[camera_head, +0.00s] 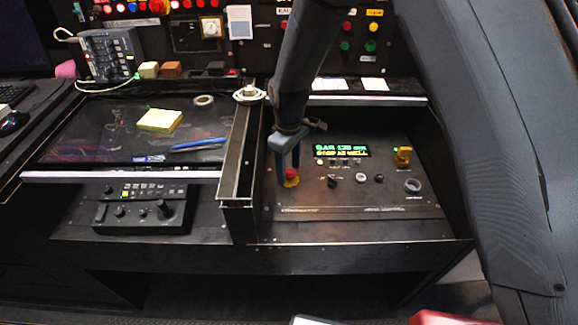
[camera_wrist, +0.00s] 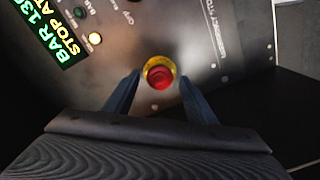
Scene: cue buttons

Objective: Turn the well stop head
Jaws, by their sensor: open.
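The stop head is a red button with a yellow collar (camera_head: 291,178) on the dark sloped panel, at its left side. In the wrist view the red head (camera_wrist: 160,78) sits in its yellow ring, centred between the fingertips. My gripper (camera_head: 288,172) points down at it, with a blue-grey finger on either side. The wrist view shows the open fingers (camera_wrist: 159,82) with a gap on both sides of the head. I cannot tell how far the tips reach down past it.
A lit display (camera_head: 342,151) reads about "STOP AT WELL". A raised metal rail (camera_head: 238,150) stands close at left. A dark screen with yellow notes (camera_head: 159,120) lies farther left.

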